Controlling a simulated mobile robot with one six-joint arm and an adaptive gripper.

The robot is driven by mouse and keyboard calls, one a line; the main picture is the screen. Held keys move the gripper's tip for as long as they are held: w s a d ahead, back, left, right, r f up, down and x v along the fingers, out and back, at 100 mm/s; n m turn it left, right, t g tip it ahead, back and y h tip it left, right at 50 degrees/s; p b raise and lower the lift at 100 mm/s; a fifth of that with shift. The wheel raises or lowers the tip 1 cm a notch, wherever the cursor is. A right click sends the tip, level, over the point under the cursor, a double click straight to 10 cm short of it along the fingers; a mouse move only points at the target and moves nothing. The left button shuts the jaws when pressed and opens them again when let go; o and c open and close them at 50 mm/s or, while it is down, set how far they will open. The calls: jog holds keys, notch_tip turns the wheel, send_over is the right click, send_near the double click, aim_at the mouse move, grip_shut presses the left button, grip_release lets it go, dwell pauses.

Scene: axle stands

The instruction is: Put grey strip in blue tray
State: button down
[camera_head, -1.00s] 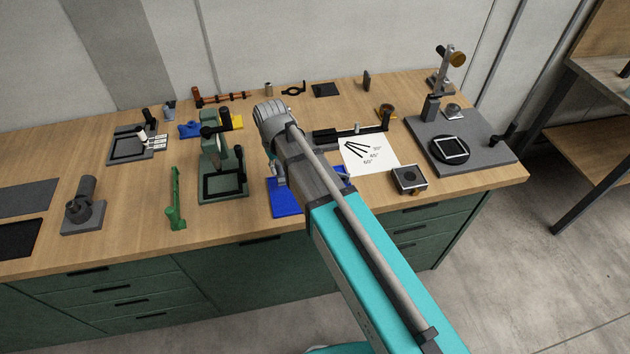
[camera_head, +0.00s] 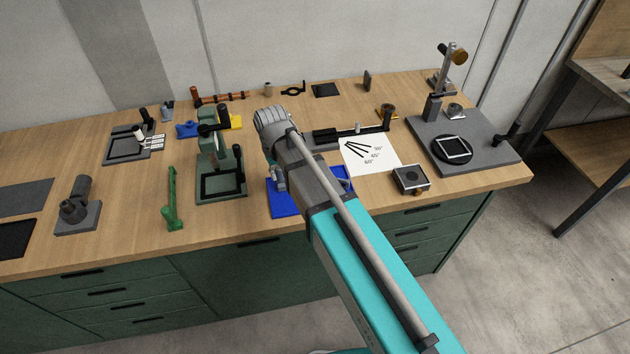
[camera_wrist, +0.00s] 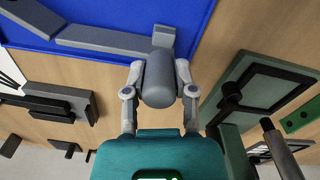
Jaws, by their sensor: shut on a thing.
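The blue tray (camera_head: 284,204) lies near the front edge of the bench, mostly behind my arm. In the wrist view the blue tray (camera_wrist: 115,14) fills the upper left. The grey strip (camera_wrist: 100,40) runs across it from the left to just beyond my fingers, over or on the tray floor; I cannot tell whether it touches. My gripper (camera_wrist: 160,68) is shut on the strip's right end, at the tray's edge. Its fingertips are partly hidden by the rounded grey body between them. In the head view my gripper (camera_head: 279,180) is largely hidden by my wrist.
Another grey piece (camera_wrist: 33,17) lies in the tray's left part. A green stand (camera_head: 219,170) is close left of the tray, and a small box-like block (camera_head: 411,179) stands to its right. A white angle sheet (camera_head: 370,155) lies behind right.

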jog(key=shift+f+b, duration=0.3)
dwell(0.5)
jog(key=shift+c, duration=1.8)
grip_release()
jog(key=o, duration=0.3)
jog(key=shift+o, duration=0.2)
jog(key=shift+r, duration=0.2)
notch_tip(320, 180, up, 8)
jog(key=p, duration=0.8)
jog(key=shift+r+p, duration=0.1)
jog(key=shift+p, duration=0.2)
jog(key=w+d, duration=0.3)
jog(key=w, duration=0.6)
jog(key=w+d, duration=0.4)
jog(key=w, duration=0.6)
jog(key=shift+w+f, duration=0.15)
jog(key=shift+f, duration=0.15)
